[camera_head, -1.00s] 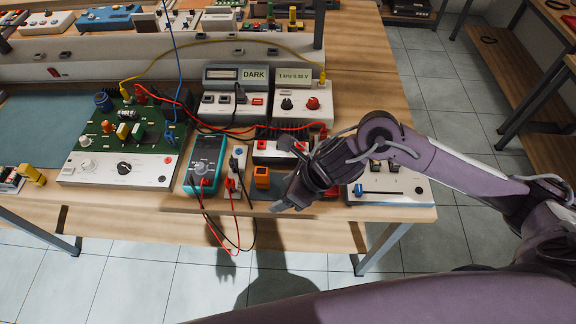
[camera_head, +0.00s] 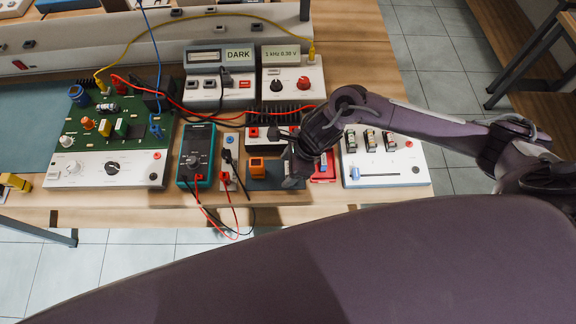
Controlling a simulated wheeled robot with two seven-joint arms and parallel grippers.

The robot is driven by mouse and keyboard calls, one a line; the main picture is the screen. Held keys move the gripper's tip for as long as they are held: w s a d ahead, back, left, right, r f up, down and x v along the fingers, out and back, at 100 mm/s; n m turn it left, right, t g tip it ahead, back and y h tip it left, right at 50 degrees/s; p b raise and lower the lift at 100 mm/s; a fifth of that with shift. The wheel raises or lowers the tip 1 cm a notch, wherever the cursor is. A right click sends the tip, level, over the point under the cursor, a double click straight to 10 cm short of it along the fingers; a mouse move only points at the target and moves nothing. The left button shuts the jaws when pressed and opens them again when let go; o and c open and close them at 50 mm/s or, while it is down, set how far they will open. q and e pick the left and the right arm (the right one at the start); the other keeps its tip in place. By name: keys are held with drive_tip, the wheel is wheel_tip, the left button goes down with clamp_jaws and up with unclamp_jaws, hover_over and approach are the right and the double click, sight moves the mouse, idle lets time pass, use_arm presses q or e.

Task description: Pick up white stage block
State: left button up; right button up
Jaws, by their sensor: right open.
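My right gripper (camera_head: 293,178) comes in from the right and points down at the front of the bench, just right of an orange block (camera_head: 257,167) on a dark pad. It is open, though its jaws are small and dark here. A white block with a red terminal (camera_head: 254,133) stands just behind, partly hidden by my gripper. I cannot tell for sure which white piece is the stage block. My left gripper is not in view.
A teal multimeter (camera_head: 196,153) with red and black leads stands left, beside a narrow white socket strip (camera_head: 229,160). A green circuit board (camera_head: 110,130) is farther left. Two white instruments (camera_head: 220,80) stand behind. A red piece (camera_head: 323,168) lies right of the gripper.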

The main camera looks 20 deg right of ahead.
drive_tip(key=shift+f, duration=0.1)
drive_tip(key=c, duration=1)
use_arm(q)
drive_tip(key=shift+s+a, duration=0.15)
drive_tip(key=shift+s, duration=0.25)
use_arm(e)
drive_tip(key=shift+r, duration=0.55)
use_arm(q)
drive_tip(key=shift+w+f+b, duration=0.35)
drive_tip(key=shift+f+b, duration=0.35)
use_arm(e)
wheel_tip(320, 180, up, 19)
